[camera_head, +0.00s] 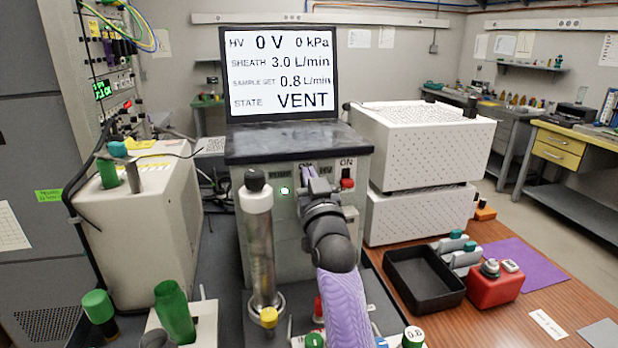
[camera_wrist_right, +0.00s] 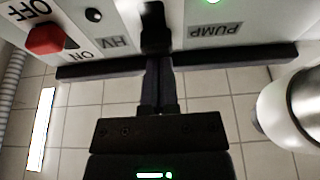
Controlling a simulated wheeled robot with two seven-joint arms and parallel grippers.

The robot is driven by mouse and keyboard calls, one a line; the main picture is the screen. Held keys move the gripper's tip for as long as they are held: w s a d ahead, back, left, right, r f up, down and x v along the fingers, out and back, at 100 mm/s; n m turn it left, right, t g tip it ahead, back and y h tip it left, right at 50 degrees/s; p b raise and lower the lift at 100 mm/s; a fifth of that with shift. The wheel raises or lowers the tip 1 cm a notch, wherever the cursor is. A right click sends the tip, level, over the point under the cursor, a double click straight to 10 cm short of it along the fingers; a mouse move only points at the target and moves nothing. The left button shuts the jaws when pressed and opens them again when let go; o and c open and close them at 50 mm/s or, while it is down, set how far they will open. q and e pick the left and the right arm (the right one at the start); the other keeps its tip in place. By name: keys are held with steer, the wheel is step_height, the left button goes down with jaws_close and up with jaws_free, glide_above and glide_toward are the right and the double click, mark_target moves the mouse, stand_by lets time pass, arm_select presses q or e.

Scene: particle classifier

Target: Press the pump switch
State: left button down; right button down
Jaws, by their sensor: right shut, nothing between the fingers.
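The grey instrument box (camera_head: 262,155) has a front panel with a PUMP label (camera_wrist_right: 215,30) and a lit green lamp (camera_head: 284,190). In the right wrist view a black part (camera_wrist_right: 155,28), seemingly the pump switch, sits between the PUMP and HV labels. In the head view my arm hides it. My right gripper (camera_wrist_right: 158,98) is shut and empty, its fingers pointing at this black part. They overlap its lower end in the picture; I cannot tell whether they touch. The gripper also shows at the panel in the head view (camera_head: 316,190). My left gripper is not in view.
A screen (camera_head: 281,73) reads state VENT. A red switch (camera_head: 347,180) marked ON/OFF is right of my gripper. A metal cylinder with a white collar (camera_head: 259,240) stands close on the left. A black tray (camera_head: 423,279) and a red box (camera_head: 494,289) lie right.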

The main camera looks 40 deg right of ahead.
steer(key=shift+w+d+r, duration=0.1)
steer(key=shift+w+d, duration=0.05)
steer(key=shift+w, duration=0.1)
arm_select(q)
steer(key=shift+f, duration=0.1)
